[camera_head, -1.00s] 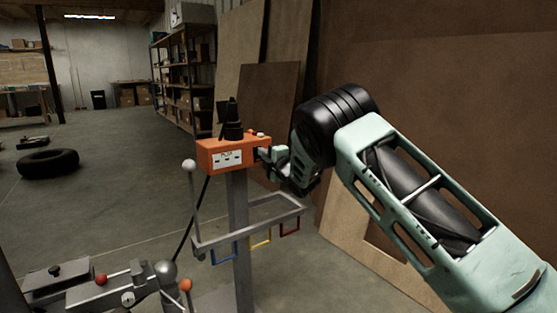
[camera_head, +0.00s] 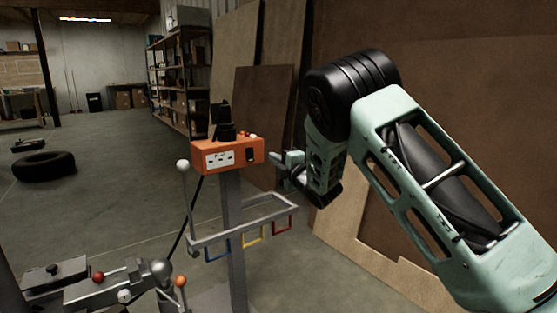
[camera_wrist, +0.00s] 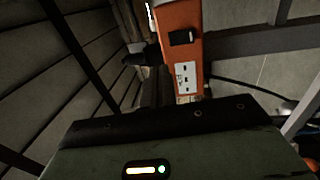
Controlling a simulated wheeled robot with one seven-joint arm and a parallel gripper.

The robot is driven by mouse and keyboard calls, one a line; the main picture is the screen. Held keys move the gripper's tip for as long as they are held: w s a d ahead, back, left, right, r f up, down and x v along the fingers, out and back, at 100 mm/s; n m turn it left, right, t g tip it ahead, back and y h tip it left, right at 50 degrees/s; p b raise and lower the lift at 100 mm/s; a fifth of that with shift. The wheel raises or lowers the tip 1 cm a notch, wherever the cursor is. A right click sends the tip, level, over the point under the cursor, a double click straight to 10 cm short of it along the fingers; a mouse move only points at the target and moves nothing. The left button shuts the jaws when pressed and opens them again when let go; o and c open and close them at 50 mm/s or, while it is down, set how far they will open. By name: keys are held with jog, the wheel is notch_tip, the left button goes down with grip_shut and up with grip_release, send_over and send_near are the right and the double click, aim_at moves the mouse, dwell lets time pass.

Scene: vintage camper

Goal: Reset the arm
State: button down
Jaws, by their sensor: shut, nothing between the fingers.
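My gripper (camera_head: 283,161) is shut and empty in the head view, at the end of my pale green arm. It points left, just right of an orange power box (camera_head: 228,155) on a grey post, with a small gap between them. The box has white sockets, a dark switch on its right end and a black plug on top. In the wrist view the orange box (camera_wrist: 186,88) hangs at the top centre, with its switch and socket plate visible. The fingertips do not show clearly there.
A grey rack (camera_head: 255,222) with blue, yellow and red loops is fixed to the post below my gripper. A grey hitch (camera_head: 120,285) with round knobs lies at the lower left. Wooden panels (camera_head: 268,115) lean behind. A tyre (camera_head: 44,166) lies on the open floor at left.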

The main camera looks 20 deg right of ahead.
jog(key=shift+s+d+r, duration=0.1)
jog(key=shift+s+d, duration=0.05)
jog(key=shift+s, duration=0.55)
jog(key=s+a+f+m+g, duration=0.2)
jog(key=s+a+m+g, duration=0.2)
jog(key=s+a, duration=0.3)
jog(key=s+a+f+m+g+h, duration=0.1)
jog(key=s+a+f+m+g, duration=0.2)
jog(key=s, duration=0.6)
jog(key=s+a+f+m+g, duration=0.1)
jog(key=s+a+m+g, duration=0.3)
jog(key=s+a, duration=0.35)
jog(key=s+f+m+g+h, duration=0.25)
jog(key=s+g, duration=0.55)
jog(key=s, duration=1.9)
notch_tip(320, 180, up, 25)
jog(key=s+d+p, duration=0.1)
jog(key=p, duration=2.3)
